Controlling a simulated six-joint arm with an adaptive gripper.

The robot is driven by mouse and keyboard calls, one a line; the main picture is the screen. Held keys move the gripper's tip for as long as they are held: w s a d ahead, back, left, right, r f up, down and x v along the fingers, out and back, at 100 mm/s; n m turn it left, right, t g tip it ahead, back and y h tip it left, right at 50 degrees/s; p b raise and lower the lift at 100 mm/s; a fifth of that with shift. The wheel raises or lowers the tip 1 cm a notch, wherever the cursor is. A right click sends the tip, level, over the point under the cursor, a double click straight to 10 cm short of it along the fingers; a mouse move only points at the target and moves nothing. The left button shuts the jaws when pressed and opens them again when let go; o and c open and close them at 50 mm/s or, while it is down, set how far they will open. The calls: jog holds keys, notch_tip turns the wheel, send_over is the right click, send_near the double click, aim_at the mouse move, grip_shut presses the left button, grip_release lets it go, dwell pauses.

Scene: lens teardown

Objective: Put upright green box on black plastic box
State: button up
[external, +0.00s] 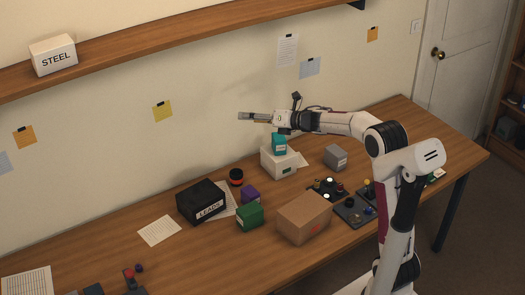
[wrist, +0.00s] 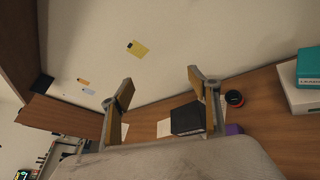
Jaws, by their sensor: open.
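The green box (external: 249,215) stands on the table right of the black box; it does not show in the wrist view. The black plastic box (external: 203,201), labelled LEADS, sits left of it with its top bare. The black box also shows in the wrist view (wrist: 187,118), beyond the fingers. My gripper (external: 242,116) is raised high above the table, pointing left, away from both boxes. In the wrist view my gripper (wrist: 157,92) has its two fingers wide apart with nothing between them.
A purple box (external: 250,194) and a black-and-red round item (external: 236,177) are close to both boxes. A cardboard box (external: 304,217) stands right of the green box. A teal box (external: 279,144) rests on a white box (external: 280,164). A wooden shelf (external: 180,47) runs along the wall.

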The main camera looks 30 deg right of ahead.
jog(key=s+a+f+n+g+y, duration=0.1)
jog(key=a+f+n+g+y, duration=0.45)
jog(key=f+n, duration=0.7)
jog(key=s+f+n+g, duration=0.2)
jog(key=f, duration=0.2)
jog(key=s+f+n+g, duration=0.2)
jog(key=s+f+g, duration=0.1)
jog(key=f, duration=0.1)
jog(key=s+f+n+g+y, duration=0.1)
jog(key=s+f+n+g, duration=0.1)
jog(key=f+n, duration=0.1)
jog(key=shift+s+a+f+g, duration=0.35)
jog(key=shift+s+a+f, duration=0.05)
jog(key=shift+s+f, duration=0.25)
jog(key=shift+s, duration=0.05)
send_near(240, 218)
jog(key=a+f, duration=0.2)
jog(key=a, duration=0.1)
jog(key=shift+w+f, duration=0.1)
jog(key=shift+w, duration=0.1)
jog(key=shift+a+f, duration=0.15)
jog(key=shift+a, duration=0.4)
jog(key=shift+a, duration=0.1)
jog(key=shift+x, duration=3)
